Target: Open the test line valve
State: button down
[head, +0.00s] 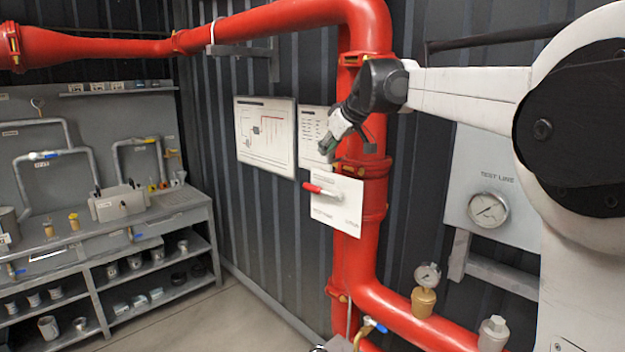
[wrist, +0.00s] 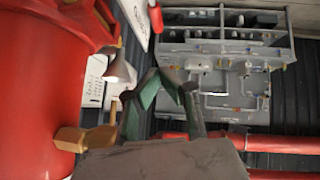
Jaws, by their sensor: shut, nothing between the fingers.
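A red lever handle (head: 320,190) lies on a white plate (head: 337,212) in front of the red vertical pipe (head: 362,245) in the head view. The plate's small print is unreadable, so I cannot tell whether this is the test line valve. A blue-handled valve with a brass body (head: 370,326) shows at the lower edge. A panel marked TEST LINE (head: 480,170) carries a round gauge (head: 488,209). My gripper (head: 328,148) is above the red lever, apart from it. Its green fingers show in the wrist view (wrist: 165,80), shut and empty.
The large red pipe (wrist: 40,90) fills the left of the wrist view, with a brass fitting (wrist: 85,138) close to my gripper. Two white sign boards (head: 264,135) hang on the dark wall. A grey workbench (head: 120,215) stands left. Floor between is clear.

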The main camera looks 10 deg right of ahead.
jog(key=p, duration=0.2)
send_over(314, 186)
jog(key=a, duration=0.1)
notch_tip(314, 186, down, 7)
jog(key=shift+s+d+f+p, duration=0.1)
jog(key=shift+f+p, duration=0.05)
jog(key=shift+f, duration=0.4)
jog(key=shift+d+f+p, duration=0.1)
jog(key=shift+f+p, duration=0.05)
jog(key=shift+f, duration=0.4)
jog(key=shift+d+f, duration=0.15)
jog(key=shift+f, duration=0.7)
jog(key=shift+d, duration=0.1)
